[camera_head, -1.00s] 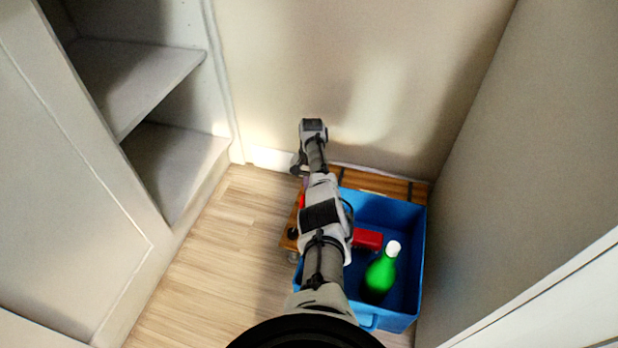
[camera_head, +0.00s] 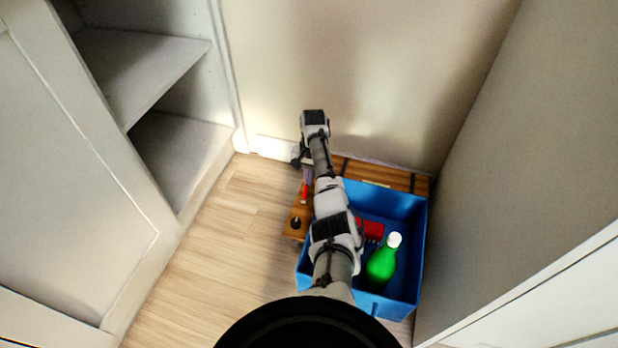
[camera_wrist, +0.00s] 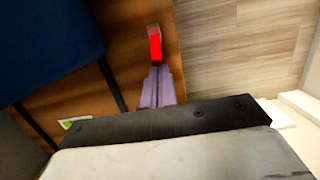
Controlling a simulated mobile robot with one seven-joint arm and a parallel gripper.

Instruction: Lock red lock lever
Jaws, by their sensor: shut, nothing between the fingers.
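The red lock lever (camera_wrist: 155,45) stands near the edge of a wooden dolly (camera_wrist: 130,40) in the wrist view. In the head view, the lever (camera_head: 305,193) shows as a small red strip left of my arm. My gripper (camera_wrist: 158,70) has pale purple fingers, held together with nothing between them. Their tips are right at the lower end of the lever; I cannot tell whether they touch it. In the head view, my gripper (camera_head: 307,174) points down over the dolly's back left part, and my arm hides some of the dolly.
A blue crate (camera_head: 421,235) sits on the dolly, holding a green bottle (camera_head: 381,262) and a red object (camera_head: 370,229). Walls stand close behind and to the right. Shelving (camera_head: 178,150) is at the left. Wooden floor (camera_head: 205,245) between shelving and dolly is clear.

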